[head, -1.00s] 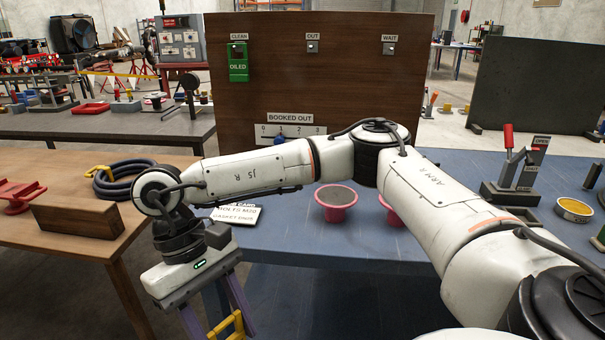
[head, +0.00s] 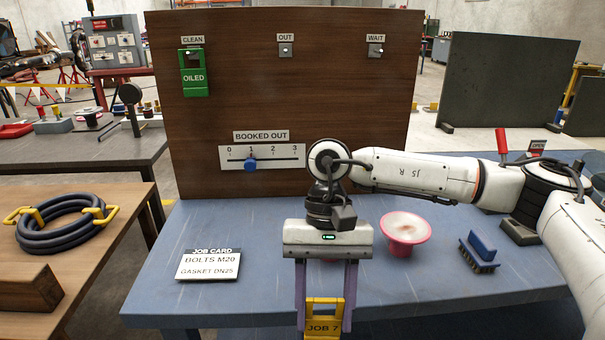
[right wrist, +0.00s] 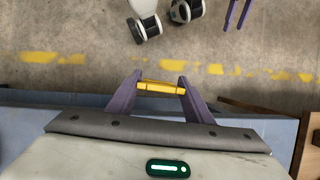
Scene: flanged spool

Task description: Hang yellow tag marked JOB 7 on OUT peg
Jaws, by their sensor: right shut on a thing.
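The yellow tag marked JOB 7 (head: 323,324) is between the purple fingers of my right gripper (head: 325,318), which is shut on it. The tag hangs upright, low in the head view, in front of the blue bench. In the right wrist view the tag (right wrist: 160,88) shows as a yellow bar between the fingertips. The OUT peg (head: 286,49) is on the brown board, above and left of my right gripper, and is bare. My left gripper (right wrist: 238,14) shows only at the top of the right wrist view, its purple fingers apart with nothing visible between them.
A green OILED tag (head: 195,75) hangs under CLEAN. The WAIT peg (head: 376,49) is bare. A BOOKED OUT slider (head: 250,165) sits near 1. On the blue bench (head: 200,235) are a job card (head: 208,265), a pink flanged spool (head: 406,230) and a brush (head: 480,252).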

